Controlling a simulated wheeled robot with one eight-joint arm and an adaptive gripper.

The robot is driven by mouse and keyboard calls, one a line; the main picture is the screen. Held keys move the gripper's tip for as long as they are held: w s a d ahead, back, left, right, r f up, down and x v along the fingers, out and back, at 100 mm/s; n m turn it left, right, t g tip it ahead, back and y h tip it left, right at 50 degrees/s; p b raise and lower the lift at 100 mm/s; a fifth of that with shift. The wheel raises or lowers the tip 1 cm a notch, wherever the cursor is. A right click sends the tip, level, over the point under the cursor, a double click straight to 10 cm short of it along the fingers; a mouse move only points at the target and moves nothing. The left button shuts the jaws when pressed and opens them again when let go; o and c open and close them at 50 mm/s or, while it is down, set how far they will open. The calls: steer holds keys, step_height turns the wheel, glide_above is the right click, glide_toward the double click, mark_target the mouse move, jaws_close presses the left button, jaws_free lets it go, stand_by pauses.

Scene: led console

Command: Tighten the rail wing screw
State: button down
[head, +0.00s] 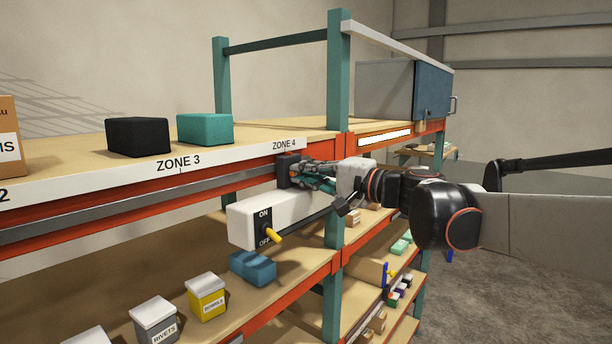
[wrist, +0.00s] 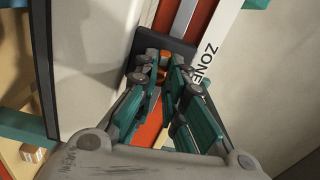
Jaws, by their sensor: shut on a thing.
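The grey rail (head: 140,205) runs along the front of the upper shelf under the ZONE labels. A dark block (head: 288,170) sits on the rail below the ZONE 4 label; it also shows in the wrist view (wrist: 174,43). My gripper (head: 303,172) reaches this block from the right. In the wrist view my gripper (wrist: 163,72) has its fingertips close together at the block, shut on a small orange part (wrist: 161,75), which looks like the wing screw. The fingers hide most of the screw, and its turn angle cannot be told.
A white switch box (head: 250,222) with a yellow lever (head: 271,236) at OFF is just below my gripper. A green post (head: 339,70) stands close behind. Black (head: 138,137) and teal (head: 205,129) boxes sit on the upper shelf. Bins, including a yellow one (head: 207,298), stand below.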

steer(key=shift+f+m, duration=0.1)
steer(key=shift+m, duration=0.5)
steer(key=c, duration=1.7)
jaws_free()
steer(key=shift+o, duration=0.2)
steer(key=shift+s+d, duration=0.1)
steer(key=v, duration=0.7)
steer(key=shift+s+d, duration=0.15)
steer(key=shift+d, duration=0.05)
